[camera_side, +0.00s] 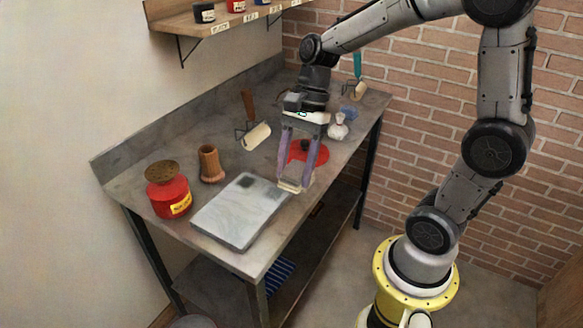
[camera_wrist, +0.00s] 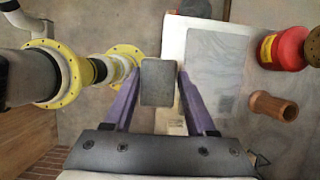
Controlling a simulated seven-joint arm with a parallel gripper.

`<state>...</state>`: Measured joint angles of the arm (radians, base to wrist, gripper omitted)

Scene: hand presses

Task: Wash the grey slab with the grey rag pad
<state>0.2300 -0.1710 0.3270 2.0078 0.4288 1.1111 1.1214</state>
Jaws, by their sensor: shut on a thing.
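The grey slab (camera_side: 240,212) lies flat on the bench near its front left, with a darker patch at its far end. My gripper (camera_side: 294,183) is just beyond the slab's right end, low over the bench. It is shut on the grey rag pad (camera_wrist: 158,82), which sits between the two purple fingers. In the side view the pad is small and partly hidden by the fingers, and I cannot tell whether it touches the bench or slab.
A red round thing (camera_side: 312,152) is behind my gripper. A white knobbed object (camera_side: 338,127) stands farther right. A shelf (camera_side: 222,22) hangs above.

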